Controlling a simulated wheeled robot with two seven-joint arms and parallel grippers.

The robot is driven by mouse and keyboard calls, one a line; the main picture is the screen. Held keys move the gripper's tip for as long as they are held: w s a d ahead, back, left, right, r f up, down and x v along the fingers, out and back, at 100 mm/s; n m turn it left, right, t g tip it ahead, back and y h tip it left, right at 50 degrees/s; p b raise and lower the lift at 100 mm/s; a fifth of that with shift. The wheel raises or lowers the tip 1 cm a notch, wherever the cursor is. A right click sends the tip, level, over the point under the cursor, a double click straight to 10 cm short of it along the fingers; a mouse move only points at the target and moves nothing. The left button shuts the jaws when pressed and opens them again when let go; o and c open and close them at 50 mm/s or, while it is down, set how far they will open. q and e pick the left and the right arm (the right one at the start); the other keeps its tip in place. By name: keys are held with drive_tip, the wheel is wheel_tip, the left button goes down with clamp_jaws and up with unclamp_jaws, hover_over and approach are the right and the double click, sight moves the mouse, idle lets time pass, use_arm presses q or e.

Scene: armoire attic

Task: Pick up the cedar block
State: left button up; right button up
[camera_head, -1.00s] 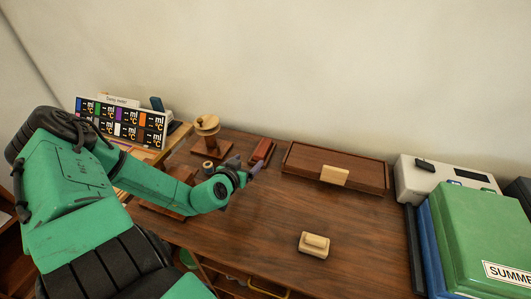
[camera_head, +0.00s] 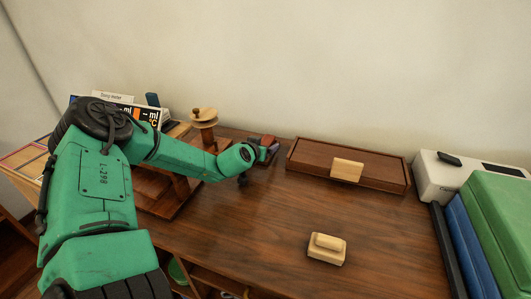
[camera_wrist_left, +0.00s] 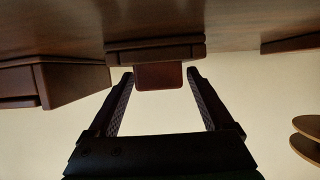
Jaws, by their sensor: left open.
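A reddish-brown block (camera_head: 270,141), which I take for the cedar block, sits at the back of the dark wooden desk (camera_head: 260,215), partly hidden by my left gripper. In the left wrist view, which is upside down, the block (camera_wrist_left: 158,52) shows a wide dark base and a narrower reddish grip. My left gripper (camera_head: 262,156) is open beside the block. In the wrist view its fingertips (camera_wrist_left: 160,74) are spread to either side of the grip. I cannot tell whether they touch it. My right gripper is not in view.
A similar pale wooden block (camera_head: 326,249) lies at the front. A long dark box (camera_head: 381,181) with a pale front piece (camera_head: 347,170) stands right of the gripper. A round-topped wooden stand (camera_head: 203,117) is to its left. The desk's middle is clear.

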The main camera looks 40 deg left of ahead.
use_arm(q)
drive_tip(key=shift+r, duration=0.1)
drive_tip(key=shift+c, duration=1.2)
clamp_jaws()
